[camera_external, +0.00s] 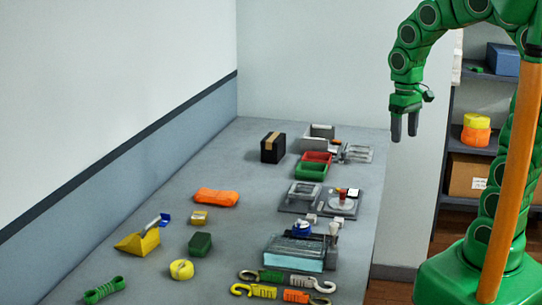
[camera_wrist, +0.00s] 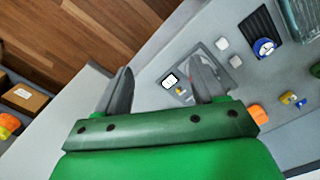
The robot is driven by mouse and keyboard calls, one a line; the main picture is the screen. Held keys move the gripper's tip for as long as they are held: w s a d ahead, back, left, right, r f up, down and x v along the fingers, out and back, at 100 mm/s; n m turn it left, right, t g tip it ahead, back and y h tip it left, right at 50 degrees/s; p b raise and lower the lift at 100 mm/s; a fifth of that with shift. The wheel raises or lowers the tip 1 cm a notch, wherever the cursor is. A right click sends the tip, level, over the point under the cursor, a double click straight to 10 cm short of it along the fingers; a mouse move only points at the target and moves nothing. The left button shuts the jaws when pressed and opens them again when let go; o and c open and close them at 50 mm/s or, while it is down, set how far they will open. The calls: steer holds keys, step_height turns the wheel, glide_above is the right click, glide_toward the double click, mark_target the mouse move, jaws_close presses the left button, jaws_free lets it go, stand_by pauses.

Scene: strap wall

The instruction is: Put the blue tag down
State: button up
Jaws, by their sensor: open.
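A small flat blue piece, which looks like the blue tag (camera_external: 165,219), lies on the grey bench beside the yellow wedge-shaped tool. It also shows small at the right of the wrist view (camera_wrist: 302,104), next to a yellow block. My gripper (camera_external: 405,130) hangs pointing down, high at the right, well away from the blue tag. In the wrist view my gripper (camera_wrist: 162,70) has its two fingers wide apart with nothing held between them.
The grey bench (camera_external: 150,195) carries a yellow wedge tool (camera_external: 139,241), an orange bundle (camera_external: 217,198), a green box (camera_external: 200,243), a black box (camera_external: 273,148), red and green trays and several hooked straps. A wall borders its left. Shelves (camera_external: 480,140) stand at right.

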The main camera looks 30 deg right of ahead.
steer(key=s+d+f, duration=0.1)
steer(key=s+d, duration=0.1)
steer(key=s, duration=0.6)
steer(key=s+d+f+m+g, duration=0.1)
steer(key=s+d+f, duration=0.1)
steer(key=s, duration=0.6)
steer(key=shift+s+d+m, duration=0.25)
steer(key=shift+d+m, duration=0.05)
steer(key=shift+d, duration=0.45)
